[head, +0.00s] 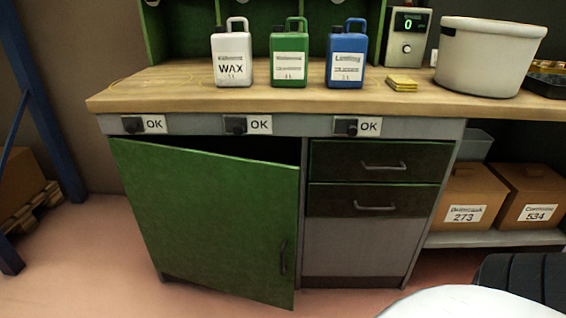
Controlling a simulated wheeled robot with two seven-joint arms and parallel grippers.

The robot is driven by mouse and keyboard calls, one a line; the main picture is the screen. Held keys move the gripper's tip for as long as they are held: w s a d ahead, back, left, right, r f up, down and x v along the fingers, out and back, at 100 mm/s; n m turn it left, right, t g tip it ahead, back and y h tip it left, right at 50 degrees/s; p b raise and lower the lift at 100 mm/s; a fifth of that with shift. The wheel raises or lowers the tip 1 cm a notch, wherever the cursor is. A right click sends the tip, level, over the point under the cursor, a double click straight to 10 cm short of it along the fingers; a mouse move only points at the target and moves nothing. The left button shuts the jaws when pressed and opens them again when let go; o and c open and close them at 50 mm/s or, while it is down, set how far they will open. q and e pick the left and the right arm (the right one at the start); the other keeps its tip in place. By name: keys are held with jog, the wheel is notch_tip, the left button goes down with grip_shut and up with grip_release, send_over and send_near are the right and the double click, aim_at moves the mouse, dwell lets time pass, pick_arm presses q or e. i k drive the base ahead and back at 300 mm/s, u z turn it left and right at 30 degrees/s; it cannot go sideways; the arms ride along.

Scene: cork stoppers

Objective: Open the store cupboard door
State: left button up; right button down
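The green cupboard door (210,222) is under the left part of the workbench. It stands partly open, swung out from its right side, with a dark gap along its top edge. Its dark vertical handle (283,257) is near the right edge of the door. The inside of the cupboard (250,147) is dark and mostly hidden behind the door. Neither of my grippers shows in the head view.
Two dark green drawers (375,162) sit right of the door. White, green and blue jugs (289,58) and a white pot (488,55) stand on the wooden worktop (170,90). Cardboard boxes (468,195) fill a right shelf. Pink floor (80,260) is clear at left.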

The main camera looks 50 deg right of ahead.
aim_at(228, 224)
jog(key=z, duration=1.1)
jog(key=i, duration=0.35)
